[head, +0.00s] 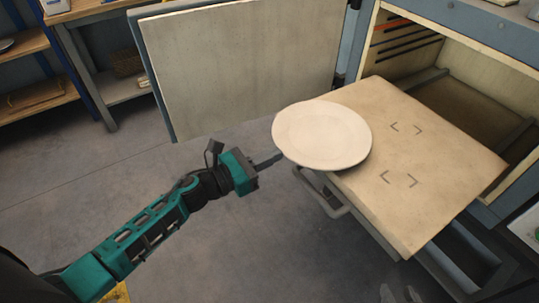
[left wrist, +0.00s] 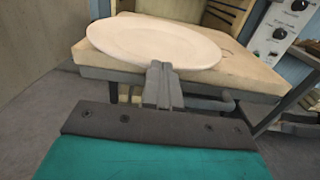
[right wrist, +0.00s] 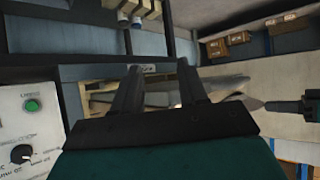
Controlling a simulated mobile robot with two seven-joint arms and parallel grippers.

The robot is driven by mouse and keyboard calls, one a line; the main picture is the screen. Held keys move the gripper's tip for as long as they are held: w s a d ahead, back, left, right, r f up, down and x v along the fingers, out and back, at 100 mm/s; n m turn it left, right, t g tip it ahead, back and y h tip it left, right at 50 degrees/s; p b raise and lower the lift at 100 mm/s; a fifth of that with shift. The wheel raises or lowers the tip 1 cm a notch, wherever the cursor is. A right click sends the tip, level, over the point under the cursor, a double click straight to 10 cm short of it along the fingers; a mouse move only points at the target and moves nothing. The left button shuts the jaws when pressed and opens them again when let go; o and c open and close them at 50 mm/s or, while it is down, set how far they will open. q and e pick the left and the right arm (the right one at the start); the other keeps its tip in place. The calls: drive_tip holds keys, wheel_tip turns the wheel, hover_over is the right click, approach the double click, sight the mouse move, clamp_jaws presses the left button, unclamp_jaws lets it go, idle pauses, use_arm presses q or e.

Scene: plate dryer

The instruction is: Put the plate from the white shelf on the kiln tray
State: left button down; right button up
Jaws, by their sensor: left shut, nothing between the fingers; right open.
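The round cream plate (head: 322,135) lies on the left part of the pulled-out kiln tray (head: 440,170), its left side overhanging the tray's edge. My left gripper (head: 279,157) is shut and empty, its fingertips at the plate's near left rim. In the left wrist view the closed fingers (left wrist: 160,72) overlap the near rim of the plate (left wrist: 150,42); I cannot tell whether they touch it. My right gripper (right wrist: 158,72) is open with nothing between its fingers; grey fingertips (head: 400,295) also show at the bottom of the head view.
The open kiln door (head: 240,70) stands behind the plate. A handle (head: 322,195) sticks out at the tray's front left. Two corner-marked spots on the tray are bare. A control panel (left wrist: 285,30) is at the right. Wooden shelves (head: 35,95) stand at the far left.

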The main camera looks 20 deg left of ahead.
sight(318, 138)
use_arm(q)
drive_tip(key=b+x, duration=0.4)
drive_tip(key=x, duration=0.6)
drive_tip(key=shift+w+d+f+b, duration=0.15)
drive_tip(key=shift+w+d+b, duration=0.05)
drive_tip(key=shift+w+b, duration=0.1)
drive_tip(key=b+x, duration=0.1)
drive_tip(key=x, duration=0.1)
drive_tip(key=shift+w+d, duration=0.2)
drive_tip(key=shift+d, duration=0.05)
drive_tip(key=shift+w+d, duration=0.2)
drive_tip(key=shift+w, duration=0.05)
drive_tip(key=shift+w+d, duration=0.1)
drive_tip(key=shift+w, duration=0.05)
use_arm(e)
drive_tip(key=f, duration=0.1)
drive_tip(key=a+f, duration=0.1)
drive_tip(key=w+f, duration=0.1)
drive_tip(key=shift+a+f+y, duration=0.2)
drive_tip(key=shift+f+y, duration=0.05)
drive_tip(key=shift+y, duration=0.05)
drive_tip(key=shift+d+f, duration=0.1)
